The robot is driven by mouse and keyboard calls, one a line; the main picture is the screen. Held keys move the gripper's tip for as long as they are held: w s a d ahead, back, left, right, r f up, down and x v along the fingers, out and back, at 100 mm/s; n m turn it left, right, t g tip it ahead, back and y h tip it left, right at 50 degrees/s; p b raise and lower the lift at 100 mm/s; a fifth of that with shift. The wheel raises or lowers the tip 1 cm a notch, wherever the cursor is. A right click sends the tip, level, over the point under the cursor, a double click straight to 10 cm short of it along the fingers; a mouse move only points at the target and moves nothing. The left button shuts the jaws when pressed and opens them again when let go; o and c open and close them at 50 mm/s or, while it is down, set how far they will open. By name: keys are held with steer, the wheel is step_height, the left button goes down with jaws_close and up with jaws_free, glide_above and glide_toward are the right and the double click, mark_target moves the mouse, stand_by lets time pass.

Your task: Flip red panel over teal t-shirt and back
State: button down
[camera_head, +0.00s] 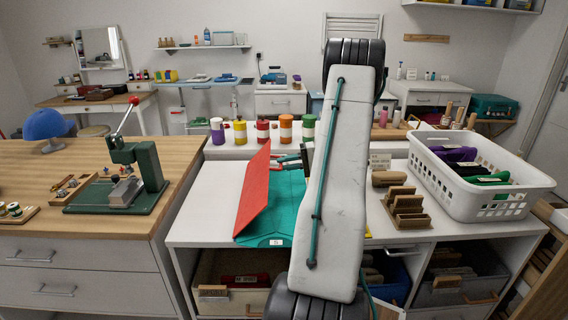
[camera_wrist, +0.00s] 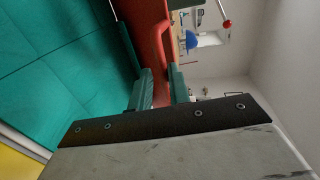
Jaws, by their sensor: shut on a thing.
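The red panel (camera_head: 254,190) stands steeply tilted at the left side of the teal t-shirt (camera_head: 276,218), hinged up off the white counter. In the wrist view the red panel (camera_wrist: 151,32) runs upward between my fingers, with the teal cloth (camera_wrist: 60,60) to its left. My gripper (camera_wrist: 161,88) is shut on the panel's edge near a cut-out; it also shows partly behind my arm in the head view (camera_head: 292,160). The t-shirt lies flat with straight crease lines and a small white label at its front. My arm hides its right part.
A yellow piece (camera_head: 367,232) shows right of my arm. Several coloured jars (camera_head: 263,131) stand behind. A green press (camera_head: 140,165) stands on the wooden counter at left.

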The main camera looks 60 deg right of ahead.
steer(key=shift+s+f, duration=0.3)
steer(key=shift+f, duration=0.3)
steer(key=c, duration=1.6)
jaws_free()
steer(key=shift+c, duration=0.2)
steer(key=shift+o, duration=0.7)
steer(key=shift+s+d, duration=0.1)
steer(key=shift+d, duration=0.05)
steer(key=shift+w+r, duration=0.15)
steer(key=shift+w, duration=0.05)
steer(key=v, duration=0.7)
steer(key=shift+s+d+r, duration=0.2)
steer(key=shift+s, duration=0.15)
